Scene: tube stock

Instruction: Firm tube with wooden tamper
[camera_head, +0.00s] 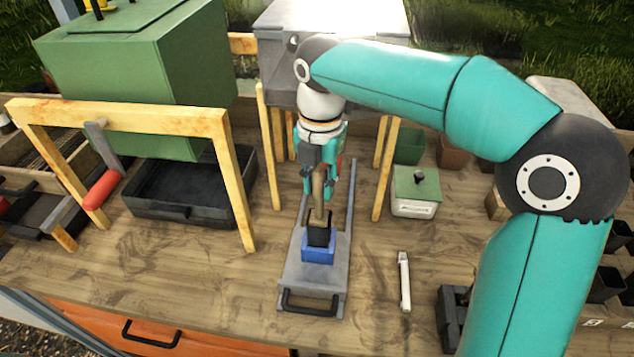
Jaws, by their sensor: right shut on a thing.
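My right gripper (318,180) is shut on the wooden tamper (317,202), above the middle of the table. The tamper stands about upright, with its lower end at the mouth of the black tube (319,236). I cannot tell how deep it reaches. The tube stands in a blue holder (318,251) on a grey sliding tray (312,277) with a black handle. My left gripper is not in view.
A wooden frame (130,116) with a red-handled tool (101,188) stands at left, before a green box (135,65) and black tray (178,205). A green-lidded box (415,192) and a white tool (404,282) are at right. Bare wood lies at front left.

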